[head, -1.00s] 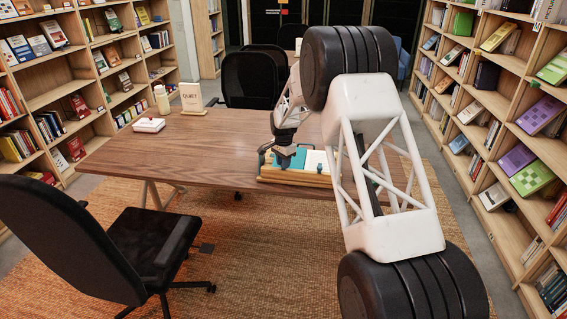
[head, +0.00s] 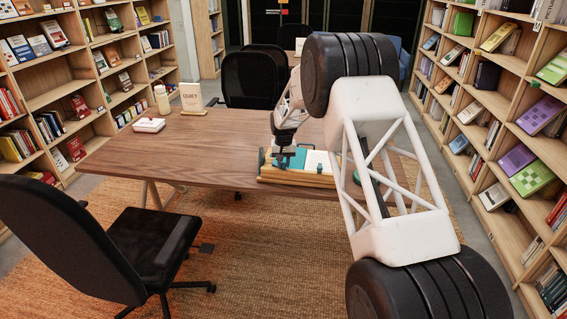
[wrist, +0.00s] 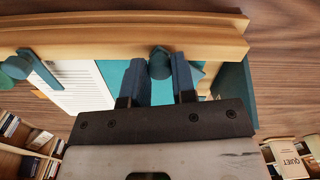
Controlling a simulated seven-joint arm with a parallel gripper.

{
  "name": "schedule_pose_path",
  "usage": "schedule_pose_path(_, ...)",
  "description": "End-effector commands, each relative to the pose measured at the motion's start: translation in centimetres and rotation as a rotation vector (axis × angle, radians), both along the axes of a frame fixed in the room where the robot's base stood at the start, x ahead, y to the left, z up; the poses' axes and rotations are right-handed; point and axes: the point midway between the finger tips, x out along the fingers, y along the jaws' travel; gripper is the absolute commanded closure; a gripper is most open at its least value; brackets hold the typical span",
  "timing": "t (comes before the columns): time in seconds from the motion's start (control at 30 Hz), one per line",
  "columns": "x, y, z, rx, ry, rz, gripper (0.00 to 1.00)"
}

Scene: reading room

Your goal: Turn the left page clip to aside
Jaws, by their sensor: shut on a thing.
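An open book lies on a wooden book stand (head: 297,183) near the table's front edge. In the head view its left page (head: 271,162) is teal and its right page (head: 318,161) is pale. In the wrist view the pages are swapped, with the teal page on the right. My gripper (wrist: 159,72) is shut on the left page clip (wrist: 159,63), a dark teal knob between its two fingers. The clip's lower part is hidden behind the fingers and gripper body. The other page clip (wrist: 17,68), with its teal arm over the printed page (wrist: 80,88), is untouched.
The wooden table (head: 190,150) is clear to the left of the stand. A white box (head: 149,125), a bottle (head: 162,100) and a QUIET sign (head: 192,97) stand at its far left. Black chairs (head: 150,245) and bookshelves (head: 500,110) surround it.

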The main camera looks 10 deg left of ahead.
Motion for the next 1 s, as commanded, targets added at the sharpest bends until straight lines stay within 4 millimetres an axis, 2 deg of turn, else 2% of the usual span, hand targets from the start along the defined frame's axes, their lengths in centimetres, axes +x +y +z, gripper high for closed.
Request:
schedule_pose_path(0.5, 0.01, 0.02, 0.10, 0.000, -0.001, 0.449, 0.99)
schedule_pose_path(0.77, 0.02, 0.02, 0.10, 0.000, -0.001, 0.568, 0.99)
schedule_pose_path(1.0, 0.02, 0.02, 0.10, 0.000, -0.001, 0.599, 0.99)
